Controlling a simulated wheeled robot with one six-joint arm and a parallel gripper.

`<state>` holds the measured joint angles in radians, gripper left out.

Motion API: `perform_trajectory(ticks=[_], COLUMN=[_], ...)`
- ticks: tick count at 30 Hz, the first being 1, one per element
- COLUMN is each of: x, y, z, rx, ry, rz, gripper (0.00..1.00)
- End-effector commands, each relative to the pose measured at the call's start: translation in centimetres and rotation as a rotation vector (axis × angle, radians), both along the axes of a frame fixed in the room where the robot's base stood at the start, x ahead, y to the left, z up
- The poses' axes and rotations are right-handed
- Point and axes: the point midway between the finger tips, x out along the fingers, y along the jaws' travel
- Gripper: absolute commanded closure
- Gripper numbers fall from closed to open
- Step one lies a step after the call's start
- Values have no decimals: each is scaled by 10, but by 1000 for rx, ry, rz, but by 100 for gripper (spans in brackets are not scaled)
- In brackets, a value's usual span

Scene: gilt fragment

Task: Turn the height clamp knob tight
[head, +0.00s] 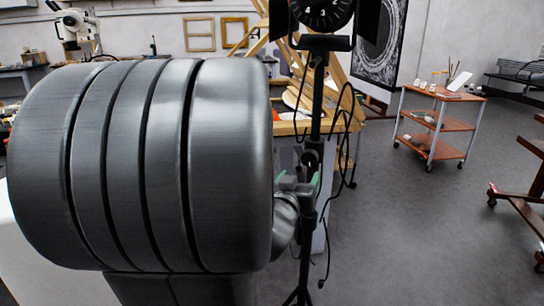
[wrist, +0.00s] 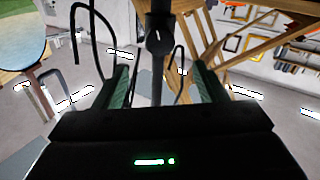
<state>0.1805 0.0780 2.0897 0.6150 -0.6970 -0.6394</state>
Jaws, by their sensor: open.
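The black lamp stand (head: 317,110) stands upright in front of me, with a studio lamp (head: 325,12) on top. Its height clamp knob (head: 311,160) is a small dark knob on the pole, just above my gripper (head: 299,179). In the wrist view the knob (wrist: 158,42) shows as a dark rounded piece on the pole, between and a little above the green fingertips. My gripper (wrist: 162,68) is open, one finger to each side of the pole in that view. I see no contact with the knob. My large grey arm link hides much of the head view's left side.
A wooden easel and table (head: 290,127) stand close behind the lamp stand. Black cables (head: 348,110) hang beside the pole. A red-brown trolley (head: 437,120) stands at the right, with open grey floor in front of it. A wooden frame stand (head: 525,195) is at the right edge.

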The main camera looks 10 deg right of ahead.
Motion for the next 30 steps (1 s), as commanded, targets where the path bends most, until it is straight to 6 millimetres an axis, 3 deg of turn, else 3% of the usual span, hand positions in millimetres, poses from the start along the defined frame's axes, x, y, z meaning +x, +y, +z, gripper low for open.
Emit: perform_trajectory(ticks=[18, 30], x=[95, 109], y=[-59, -67], z=[-1, 0], rx=[1, 1], ry=[2, 2], rz=[2, 4], gripper=[35, 35])
